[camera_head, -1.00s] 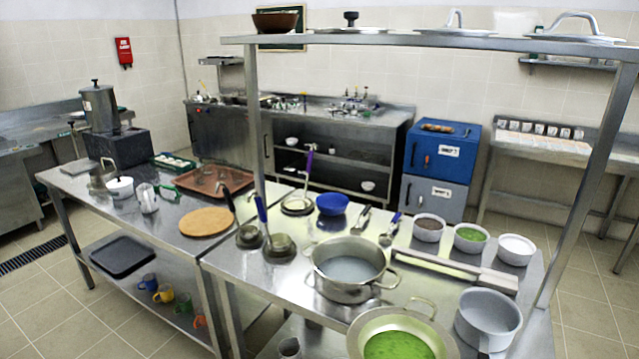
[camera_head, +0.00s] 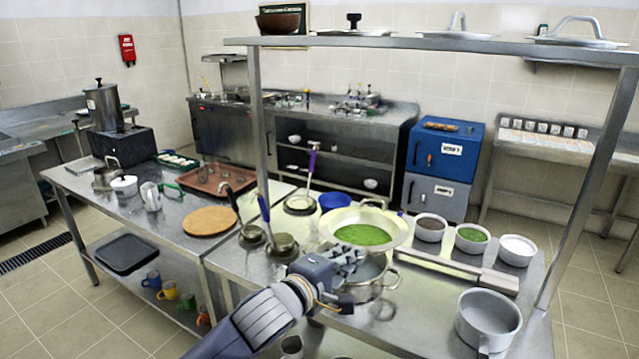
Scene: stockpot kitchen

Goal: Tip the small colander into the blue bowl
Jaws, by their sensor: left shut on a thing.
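My left gripper (camera_head: 346,262) is shut on the colander's near side; the fingertips are partly hidden against the rim. The blue bowl (camera_head: 333,201) stands just behind the colander, which hides part of its near side. My right gripper is out of view.
Ladles (camera_head: 284,243) stand left of the pot. White bowls (camera_head: 430,229) and a long metal utensil (camera_head: 455,270) lie to the right, with a grey pot (camera_head: 488,318) at the front right. An overhead steel shelf (camera_head: 440,44) and its posts frame the worktop.

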